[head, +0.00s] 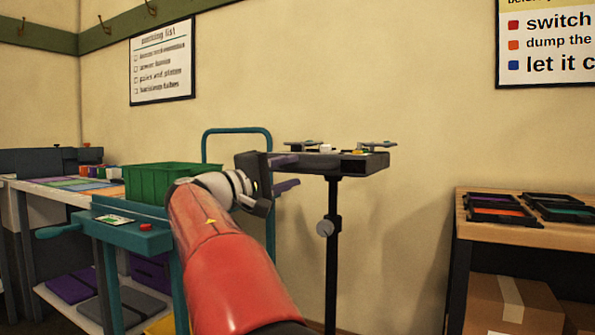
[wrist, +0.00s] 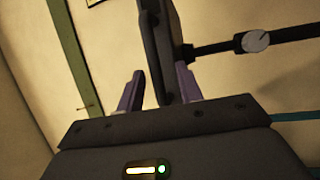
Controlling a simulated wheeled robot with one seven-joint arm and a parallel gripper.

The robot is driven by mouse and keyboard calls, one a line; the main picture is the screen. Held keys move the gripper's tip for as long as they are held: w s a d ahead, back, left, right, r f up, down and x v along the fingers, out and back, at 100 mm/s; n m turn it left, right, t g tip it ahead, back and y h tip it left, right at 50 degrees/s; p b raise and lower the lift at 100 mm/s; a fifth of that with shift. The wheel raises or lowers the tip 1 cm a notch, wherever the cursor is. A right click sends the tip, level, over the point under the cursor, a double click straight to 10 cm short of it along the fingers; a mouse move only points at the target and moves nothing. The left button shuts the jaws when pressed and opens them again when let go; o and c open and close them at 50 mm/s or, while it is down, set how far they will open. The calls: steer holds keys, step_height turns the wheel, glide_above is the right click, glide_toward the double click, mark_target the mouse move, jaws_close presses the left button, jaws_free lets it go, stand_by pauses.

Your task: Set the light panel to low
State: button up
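A flat dark panel on a stand, apparently the light panel (head: 345,162), is at centre in the head view. Small grey parts, a white piece and a yellow-green piece sit on its top. I cannot read any setting on it. My gripper (head: 287,173) is at its left end, with one purple finger higher and one lower. In the wrist view, the panel's dark edge (wrist: 161,40) reaches down toward the gap between the fingers of my gripper (wrist: 158,90). The fingers are apart. The right finger is close to the edge; I cannot tell whether it touches.
The panel's black pole (head: 332,255) has a grey knob (head: 325,228). At left stands a teal cart (head: 130,235) with a green bin (head: 165,183). A wooden table (head: 520,233) with dark trays is at right. Bare wall shows between the pole and that table.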

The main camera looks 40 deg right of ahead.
steer(key=a, duration=0.2)
steer(key=a+f, duration=0.1)
steer(key=a, duration=0.1)
steer(key=shift+a, duration=0.25)
steer(key=s+a+f+n+t+y+p, duration=0.1)
steer(key=s+a+f+t+y+p, duration=0.1)
steer(key=s+f+y+p, duration=0.25)
steer(key=s+a+f+n+t+y+p, duration=0.2)
steer(key=s+f+y, duration=0.2)
steer(key=f+y, duration=0.3)
steer(key=s+a+f+m+y+p, duration=0.1)
steer(key=s+a+f+y+p, duration=0.1)
steer(key=s+a+f+y, duration=0.2)
steer(key=s+a+f+m+t+y+p, duration=0.1)
steer(key=s+a+f+y+p, duration=0.2)
steer(key=s+a+f, duration=0.5)
steer(key=a+f+y, duration=0.1)
steer(key=a, duration=0.4)
steer(key=shift+s+a+f+t, duration=0.25)
steer(key=shift+a+f+t, duration=0.05)
steer(key=shift+f, duration=0.05)
steer(key=shift+d+y, duration=0.1)
steer(key=shift+y, duration=0.15)
